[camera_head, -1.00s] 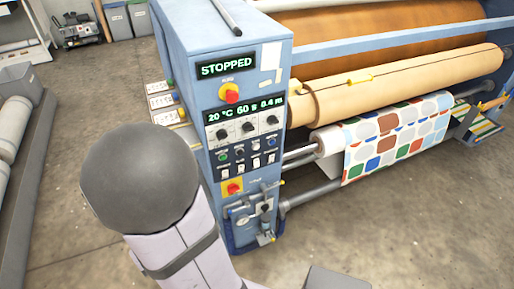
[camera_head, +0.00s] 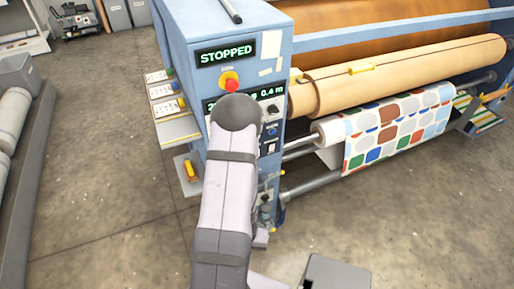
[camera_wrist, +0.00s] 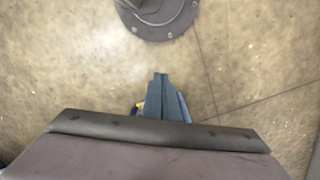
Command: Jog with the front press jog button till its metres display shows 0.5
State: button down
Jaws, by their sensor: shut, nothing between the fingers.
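The blue press control cabinet (camera_head: 180,45) stands in the middle of the head view. Its upper display (camera_head: 226,54) reads STOPPED in green. The lower display (camera_head: 271,92) is partly covered by my arm; its right end reads 0.4 m. A red stop button on yellow (camera_head: 231,84) sits between them. My arm stands in front of the panel and hides most of the button rows, so I cannot make out the jog button. My gripper (camera_wrist: 163,92) is shut and empty in the wrist view, with floor beyond it; it is hidden in the head view.
The press roller (camera_head: 400,75) and a dotted printed fabric roll (camera_head: 400,125) lie to the right. A grey bench with rolls (camera_head: 30,180) is at far left. The floor between is clear.

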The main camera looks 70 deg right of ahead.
jog(key=w+d+r+n+h, duration=0.15)
jog(key=d+h, duration=0.25)
jog(key=d, duration=0.5)
jog(key=d+r+m+h, duration=0.1)
jog(key=d+r+h, duration=0.25)
jog(key=d, duration=0.45)
jog(key=d+r+n+h, duration=0.2)
jog(key=d+r+h, duration=0.5)
jog(key=r, duration=0.5)
jog(key=shift+d+t, duration=0.4)
jog(key=shift+d, duration=0.65)
jog(key=shift+w+d+n+h, duration=0.1)
jog(key=shift+w+n+h, duration=0.1)
jog(key=shift+n+h, duration=0.05)
jog(key=w+d, duration=0.6)
